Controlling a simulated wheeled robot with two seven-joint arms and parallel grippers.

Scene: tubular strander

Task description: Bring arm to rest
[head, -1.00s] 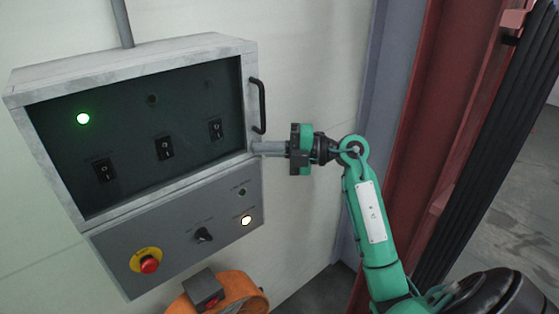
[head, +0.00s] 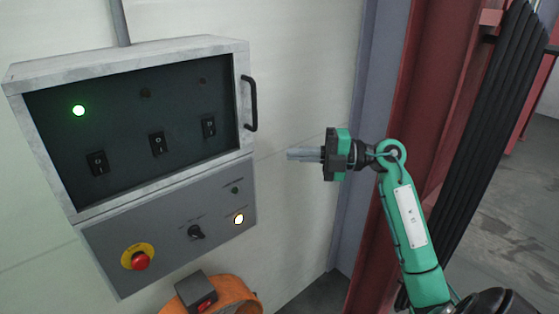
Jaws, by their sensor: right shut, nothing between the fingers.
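My right gripper (head: 291,155) is in the middle of the head view, at the end of my green arm. Its grey fingers point left and are shut with nothing between them. They are apart from the control box (head: 147,50) on the left, with bare wall behind the fingertips. My left gripper is not in the picture.
The box has a dark panel with a lit green lamp (head: 78,110), several rocker switches and a black handle (head: 250,103). Below are a knob (head: 196,232), a lit lamp (head: 239,219) and a red emergency button (head: 140,261). An orange thing (head: 235,292) stands underneath. A red column (head: 423,110) rises at right.

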